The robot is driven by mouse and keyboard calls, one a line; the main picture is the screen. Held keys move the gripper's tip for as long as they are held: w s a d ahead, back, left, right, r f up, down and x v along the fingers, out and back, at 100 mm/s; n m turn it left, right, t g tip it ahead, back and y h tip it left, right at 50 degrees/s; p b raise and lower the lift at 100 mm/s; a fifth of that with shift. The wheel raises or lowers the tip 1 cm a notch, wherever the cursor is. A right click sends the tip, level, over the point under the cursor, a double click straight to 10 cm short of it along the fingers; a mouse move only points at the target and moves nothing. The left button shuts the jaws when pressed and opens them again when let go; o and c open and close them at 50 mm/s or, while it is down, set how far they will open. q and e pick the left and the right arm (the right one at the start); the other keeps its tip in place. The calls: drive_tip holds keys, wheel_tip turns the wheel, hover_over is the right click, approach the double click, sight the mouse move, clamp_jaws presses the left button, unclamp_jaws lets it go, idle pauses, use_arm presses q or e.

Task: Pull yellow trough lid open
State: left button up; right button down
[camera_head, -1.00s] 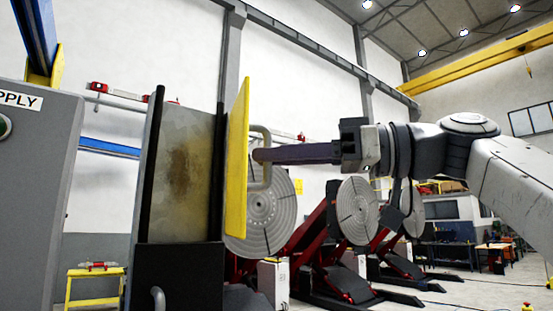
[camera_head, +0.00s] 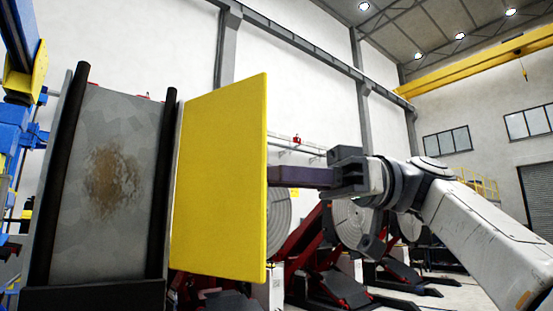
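The yellow trough lid (camera_head: 220,180) is a tall flat panel, standing upright and swung out to the right of the trough. Its broad face shows; its handle is hidden behind it. The trough (camera_head: 115,130) is an upright grey, brown-stained recess between two black posts, open toward me. My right gripper (camera_head: 298,177) reaches in from the right. Its dark finger passes behind the lid's right edge, on the handle side. The fingertips are hidden, so I cannot tell whether it grips the handle. My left gripper is not in view.
Blue and yellow equipment (camera_head: 18,85) stands at the far left. Positioners with round grey discs (camera_head: 355,222) and red frames (camera_head: 305,240) stand behind the lid and my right arm. Open floor shows at the lower right.

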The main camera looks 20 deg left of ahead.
drive_tip(key=shift+w+a+f, duration=0.1)
drive_tip(key=shift+w+f, duration=0.1)
idle(0.3)
drive_tip(key=c, duration=0.9)
unclamp_jaws()
drive_tip(key=shift+a, duration=0.15)
drive_tip(key=shift+s+r, duration=0.1)
drive_tip(key=shift+d, duration=0.2)
drive_tip(key=p+v, duration=0.3)
drive_tip(key=v, duration=0.7)
drive_tip(key=shift+w, duration=0.3)
drive_tip(key=shift+s, duration=0.1)
